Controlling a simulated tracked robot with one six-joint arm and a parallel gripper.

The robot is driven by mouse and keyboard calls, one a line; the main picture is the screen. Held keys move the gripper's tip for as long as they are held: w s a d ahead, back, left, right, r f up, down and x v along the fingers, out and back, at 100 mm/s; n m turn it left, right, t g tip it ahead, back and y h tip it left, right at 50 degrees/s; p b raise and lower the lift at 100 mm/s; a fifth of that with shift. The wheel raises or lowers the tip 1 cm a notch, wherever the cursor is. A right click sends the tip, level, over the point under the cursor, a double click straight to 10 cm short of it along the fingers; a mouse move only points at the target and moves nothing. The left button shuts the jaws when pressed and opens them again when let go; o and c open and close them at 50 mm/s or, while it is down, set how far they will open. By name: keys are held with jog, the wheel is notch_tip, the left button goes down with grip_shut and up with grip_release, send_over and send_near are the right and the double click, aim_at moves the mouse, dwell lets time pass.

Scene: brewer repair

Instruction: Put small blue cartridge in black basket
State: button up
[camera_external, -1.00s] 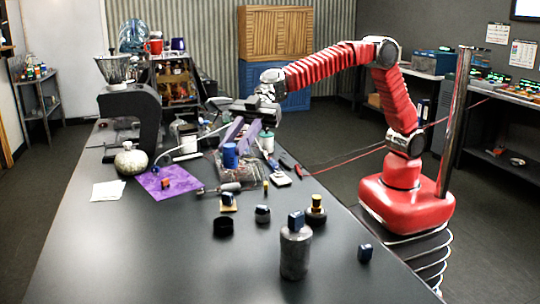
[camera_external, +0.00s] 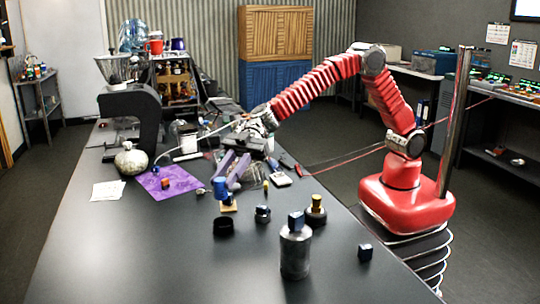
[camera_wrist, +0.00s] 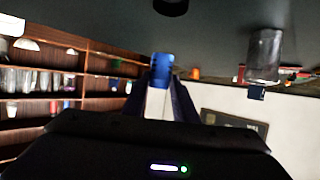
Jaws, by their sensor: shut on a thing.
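My gripper (camera_external: 224,176), with purple fingers, is shut on a blue cartridge (camera_external: 220,189). The blue cartridge also shows between the fingers in the wrist view (camera_wrist: 162,70). It hangs just behind and above the black basket (camera_external: 223,226), a small dark round container standing open on the table. The basket's edge shows at the top of the wrist view (camera_wrist: 171,6). The cartridge's exact height above the table is hard to tell.
A grey bottle (camera_external: 295,255) with a dark blue block on top stands right of the basket. The table's front left is clear.

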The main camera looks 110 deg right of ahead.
jog(key=shift+f, duration=3.1)
jog(key=shift+f, duration=1.9)
jog(key=o, duration=1)
jog(key=shift+o, duration=0.2)
jog(key=v, duration=1.2)
